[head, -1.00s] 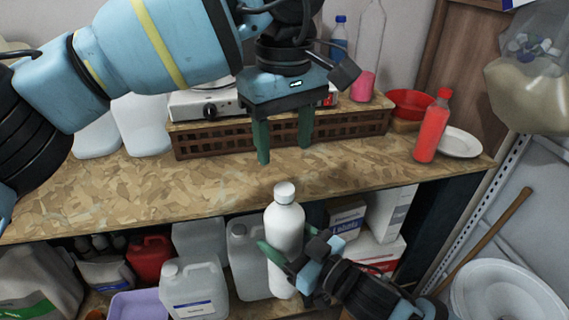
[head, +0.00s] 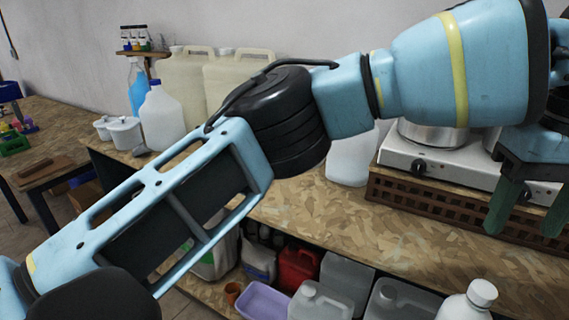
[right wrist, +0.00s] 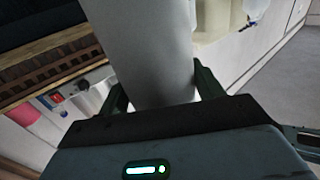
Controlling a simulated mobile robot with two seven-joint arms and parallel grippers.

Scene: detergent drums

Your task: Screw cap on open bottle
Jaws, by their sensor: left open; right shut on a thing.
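The white bottle (head: 463,308) shows at the bottom right of the head view, mostly cut off by the frame edge. A white cap (head: 482,292) sits on its neck; I cannot tell how tightly. My left gripper (head: 530,210) is at the right edge of the head view, open and empty, above and to the right of the bottle in the picture. My right gripper (right wrist: 162,92) is out of the head view. In the right wrist view its fingers are on either side of the bottle (right wrist: 155,45) and hold it. The cap is hidden there.
The workbench (head: 420,240) has bare room along its front. A wooden crate (head: 425,203) bears a hotplate (head: 450,165). Large jugs (head: 185,85) stand at the back left. Below are grey canisters (head: 318,303), a red canister (head: 298,268) and a purple tub (head: 262,300).

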